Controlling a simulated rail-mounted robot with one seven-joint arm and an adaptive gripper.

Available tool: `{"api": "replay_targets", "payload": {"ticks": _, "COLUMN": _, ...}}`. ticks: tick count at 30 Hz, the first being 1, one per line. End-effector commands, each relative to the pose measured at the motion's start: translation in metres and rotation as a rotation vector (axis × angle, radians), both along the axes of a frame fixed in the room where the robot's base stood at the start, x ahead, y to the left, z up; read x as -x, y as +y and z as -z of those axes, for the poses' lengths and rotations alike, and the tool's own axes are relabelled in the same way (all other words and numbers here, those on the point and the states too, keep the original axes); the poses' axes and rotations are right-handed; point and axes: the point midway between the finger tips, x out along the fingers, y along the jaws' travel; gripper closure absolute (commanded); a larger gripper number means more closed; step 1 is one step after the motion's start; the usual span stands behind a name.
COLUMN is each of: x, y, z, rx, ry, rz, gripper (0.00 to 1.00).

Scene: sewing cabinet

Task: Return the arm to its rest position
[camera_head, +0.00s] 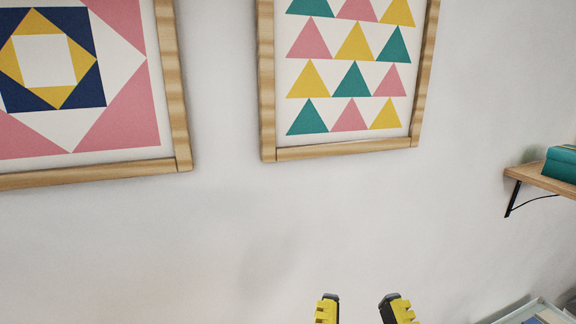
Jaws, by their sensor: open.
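My gripper (361,309) shows at the bottom edge, right of the middle, in the head view. Only its two yellow fingers with dark tips are in view. The fingers are spread apart with a clear gap between them, and nothing is held there. They point upward in the picture against a white wall (225,235). The rest of my arm is out of the frame.
Two wood-framed geometric pictures hang on the wall, one at the left (120,95) and one at the top middle (350,75). A wooden shelf (535,177) with a teal box (561,165) is at the right. A pale tray-like edge (520,311) shows at the bottom right.

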Motion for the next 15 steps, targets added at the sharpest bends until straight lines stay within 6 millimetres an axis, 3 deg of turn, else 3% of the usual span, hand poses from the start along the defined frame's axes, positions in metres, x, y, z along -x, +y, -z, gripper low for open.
{"api": "replay_targets", "payload": {"ticks": 1, "x": 0.000, "y": 0.000, "z": -0.043, "rx": -0.001, "ry": 0.000, "rz": 0.000, "gripper": 0.57}}
{"api": "replay_targets", "payload": {"ticks": 3, "x": 0.000, "y": 0.000, "z": -0.059, "rx": -0.001, "ry": -0.001, "rz": 0.000, "gripper": 0.57}}
{"api": "replay_targets", "payload": {"ticks": 15, "x": 0.000, "y": 0.000, "z": -0.064, "rx": -0.002, "ry": 0.000, "rz": -0.001, "gripper": 0.57}}
